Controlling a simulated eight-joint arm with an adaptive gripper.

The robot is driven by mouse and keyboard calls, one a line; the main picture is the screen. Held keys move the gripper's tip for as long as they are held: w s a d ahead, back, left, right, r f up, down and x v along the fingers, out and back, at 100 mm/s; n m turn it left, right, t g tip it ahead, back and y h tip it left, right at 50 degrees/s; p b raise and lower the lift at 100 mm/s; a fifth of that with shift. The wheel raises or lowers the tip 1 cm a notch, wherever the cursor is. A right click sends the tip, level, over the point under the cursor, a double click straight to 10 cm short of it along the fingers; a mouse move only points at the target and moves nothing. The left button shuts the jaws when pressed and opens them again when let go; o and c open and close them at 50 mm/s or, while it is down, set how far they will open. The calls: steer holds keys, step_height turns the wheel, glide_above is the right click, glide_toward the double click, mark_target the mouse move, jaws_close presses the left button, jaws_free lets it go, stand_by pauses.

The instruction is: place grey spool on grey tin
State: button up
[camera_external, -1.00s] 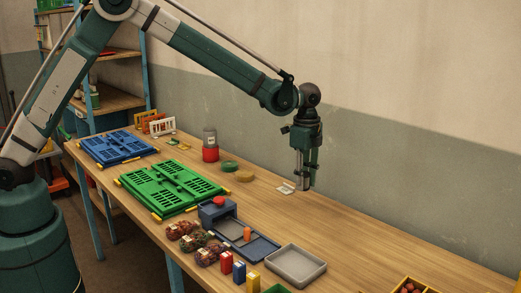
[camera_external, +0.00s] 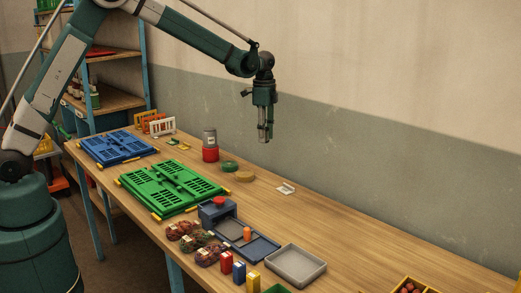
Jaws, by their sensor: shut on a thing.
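My gripper (camera_external: 264,137) points down, high above the back of the table near the wall. It is shut on a small grey thing between its fingertips. This looks like the grey spool, though the fingers hide most of it and its shape is hard to tell. A shallow, open grey tin (camera_external: 322,268) lies at the front of the table, below and to the right of my gripper. It looks empty. My gripper is well apart from it and from the table top.
A dark blue box and tray (camera_external: 262,249) adjoin the tin.

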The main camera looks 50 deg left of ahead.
steer(key=a+r+n+p, duration=0.1)
steer(key=a+r+n, duration=0.25)
steer(key=a, duration=1.55)
step_height(320, 180, up, 4)
steer(key=n+p, duration=0.1)
glide_above(209, 129)
steer(key=shift+w+a, duration=0.1)
steer(key=shift+f, duration=0.1)
steer(key=shift+f+p, duration=0.5)
steer(key=shift+f, duration=2.55)
steer(key=shift+f, duration=0.1)
steer(key=shift+f, duration=1.8)
steer(key=shift+f, duration=0.15)
